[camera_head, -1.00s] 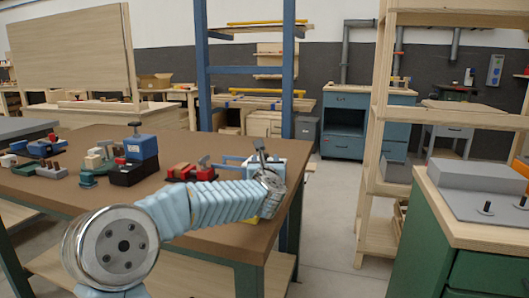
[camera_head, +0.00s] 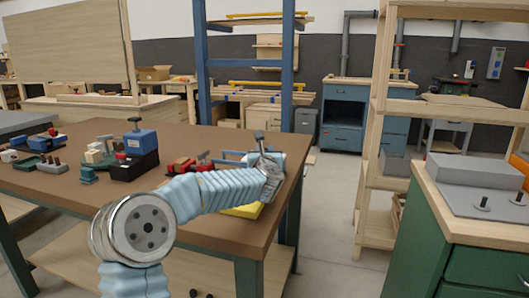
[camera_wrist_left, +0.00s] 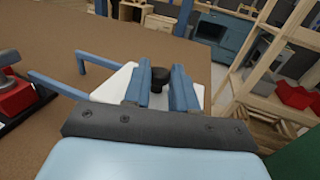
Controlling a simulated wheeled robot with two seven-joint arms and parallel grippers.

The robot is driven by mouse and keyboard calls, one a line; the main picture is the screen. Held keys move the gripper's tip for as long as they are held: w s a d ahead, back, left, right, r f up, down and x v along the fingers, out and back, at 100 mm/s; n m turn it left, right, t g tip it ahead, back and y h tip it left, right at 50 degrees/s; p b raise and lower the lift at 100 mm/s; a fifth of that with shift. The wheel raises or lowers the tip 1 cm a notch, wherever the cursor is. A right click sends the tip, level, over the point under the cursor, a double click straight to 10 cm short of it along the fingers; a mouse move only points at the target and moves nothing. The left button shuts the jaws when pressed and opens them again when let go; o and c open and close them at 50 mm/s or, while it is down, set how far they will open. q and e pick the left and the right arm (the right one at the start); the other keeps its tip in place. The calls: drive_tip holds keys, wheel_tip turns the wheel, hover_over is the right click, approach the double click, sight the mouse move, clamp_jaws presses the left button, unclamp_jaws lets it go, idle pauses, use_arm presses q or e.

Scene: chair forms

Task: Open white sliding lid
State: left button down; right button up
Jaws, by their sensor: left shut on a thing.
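The white lid (camera_wrist_left: 112,82) lies under my left gripper at the corner of the brown workbench. In the left wrist view a dark round knob (camera_wrist_left: 160,76) stands up from it between the two blue fingers. My left gripper (camera_wrist_left: 163,86) is shut on this knob. In the head view the left gripper (camera_head: 264,150) is at the bench's right end, and my own wrist and forearm hide much of the lid. Only a small pale patch of the lid (camera_head: 277,157) shows beside the gripper. My right gripper is not in view.
Blue bars (camera_wrist_left: 54,86) stand left of the lid. Red vises (camera_head: 181,166), a blue and black block (camera_head: 138,150) and several small tools sit on the workbench (camera_head: 60,190). A yellow thing (camera_head: 243,210) lies below my wrist. A wooden shelf (camera_head: 374,150) stands right, across open floor.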

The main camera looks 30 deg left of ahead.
use_arm(q)
drive_tip(key=shift+s+a+f+b, duration=0.2)
drive_tip(key=shift+a+b, duration=0.6)
drive_tip(key=shift+s+a+f+b, duration=0.2)
drive_tip(key=shift+a+b, duration=0.6)
drive_tip(key=a+b, duration=0.1)
drive_tip(key=a, duration=0.1)
drive_tip(key=s+a, duration=0.1)
drive_tip(key=a, duration=0.1)
drive_tip(key=a+b, duration=0.1)
drive_tip(key=a, duration=0.1)
drive_tip(key=shift+s+a+r+b, duration=0.3)
drive_tip(key=shift+a+r+b, duration=0.05)
drive_tip(key=shift+a+r, duration=0.05)
drive_tip(key=c, duration=0.9)
unclamp_jaws()
drive_tip(key=shift+s, duration=0.1)
